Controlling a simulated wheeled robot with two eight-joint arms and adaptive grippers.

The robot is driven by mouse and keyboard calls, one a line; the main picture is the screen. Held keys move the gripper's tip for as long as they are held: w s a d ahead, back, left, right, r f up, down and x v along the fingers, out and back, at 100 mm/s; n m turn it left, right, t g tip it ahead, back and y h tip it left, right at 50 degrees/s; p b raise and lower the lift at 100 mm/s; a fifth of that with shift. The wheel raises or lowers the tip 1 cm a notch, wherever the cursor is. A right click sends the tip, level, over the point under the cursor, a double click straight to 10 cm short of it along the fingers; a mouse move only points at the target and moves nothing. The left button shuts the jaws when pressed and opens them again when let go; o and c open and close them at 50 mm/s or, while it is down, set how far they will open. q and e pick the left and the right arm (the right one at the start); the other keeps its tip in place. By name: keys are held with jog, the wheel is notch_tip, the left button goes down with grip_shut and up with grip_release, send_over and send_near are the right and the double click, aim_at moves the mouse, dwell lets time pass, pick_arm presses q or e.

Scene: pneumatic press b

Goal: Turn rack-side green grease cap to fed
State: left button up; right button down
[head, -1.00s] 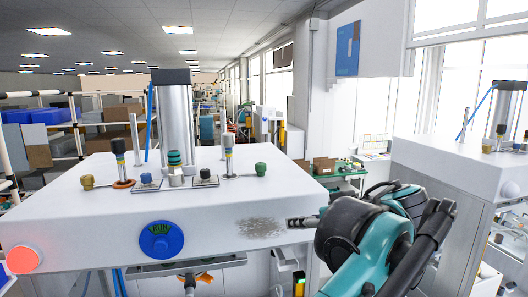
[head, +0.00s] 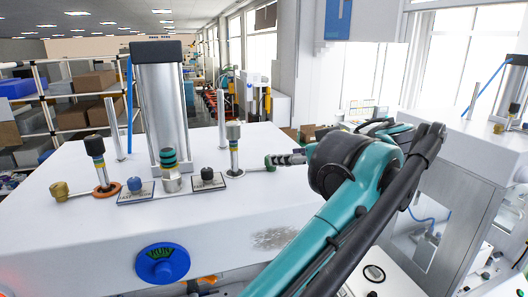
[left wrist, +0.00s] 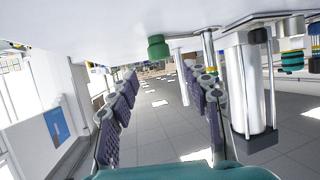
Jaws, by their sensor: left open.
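The green cap (head: 270,162) sits at the right end of a short rod on the press top, beside the right post (head: 233,150). It also shows in the left wrist view (left wrist: 158,47), where the scene is upside down, near top middle beyond the fingertips. My left gripper (head: 291,158) is close to the right side of the cap in the head view, its dark ridged fingers partly hidden behind my arm. In the left wrist view the gripper (left wrist: 163,88) is open and empty, fingers wide apart. No mark on the cap is readable. My right gripper is not in view.
The silver cylinder (head: 161,105) stands left of the cap. A ringed fitting (head: 170,170), black knob (head: 207,174), blue knob (head: 134,185) and brass cap (head: 60,191) line the press top (head: 95,240).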

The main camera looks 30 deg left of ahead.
pick_arm(q)
jog(key=shift+w+a+f+p, duration=0.25)
jog(key=shift+a+p, duration=0.1)
jog(key=shift+a, duration=0.25)
jog(key=p+x, duration=0.1)
jog(key=x, duration=0.4)
jog(key=shift+a, duration=0.2)
jog(key=shift+s+d, duration=0.1)
jog(key=shift+d, duration=0.3)
jog(key=shift+c, duration=0.6)
grip_shut()
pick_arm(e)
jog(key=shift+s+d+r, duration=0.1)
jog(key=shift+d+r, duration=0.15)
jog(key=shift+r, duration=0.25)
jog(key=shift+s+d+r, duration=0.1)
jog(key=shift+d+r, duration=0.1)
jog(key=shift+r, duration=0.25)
